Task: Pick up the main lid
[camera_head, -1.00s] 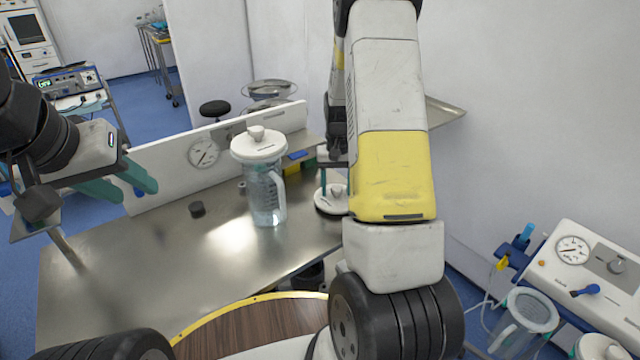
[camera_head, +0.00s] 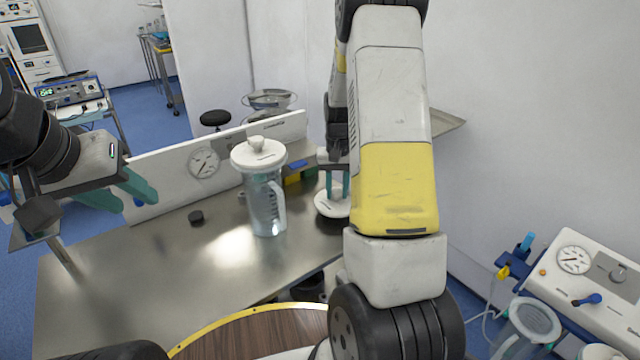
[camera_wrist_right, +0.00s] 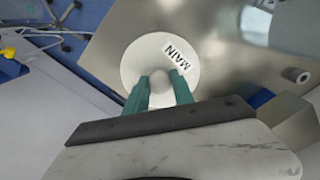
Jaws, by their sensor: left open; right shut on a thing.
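The main lid (camera_wrist_right: 145,62) is a white disc with a knob and a label reading MAIN in the right wrist view. It also shows in the head view (camera_head: 329,206), partly hidden behind my right arm. My right gripper (camera_wrist_right: 160,88) is shut on the lid's knob, with one teal finger on each side. In the head view my right gripper (camera_head: 336,186) is at the lid over the table's right part. I cannot tell whether the lid touches the table. My left gripper (camera_head: 133,194) is open and empty at the left, above the table's far edge.
A clear jug (camera_head: 266,205) with a white lid (camera_head: 258,152) stands left of the main lid on the metal table (camera_head: 150,275). A small black cap (camera_head: 196,217) lies further left. A white panel with a gauge (camera_head: 203,163) runs along the back. The table's front left is clear.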

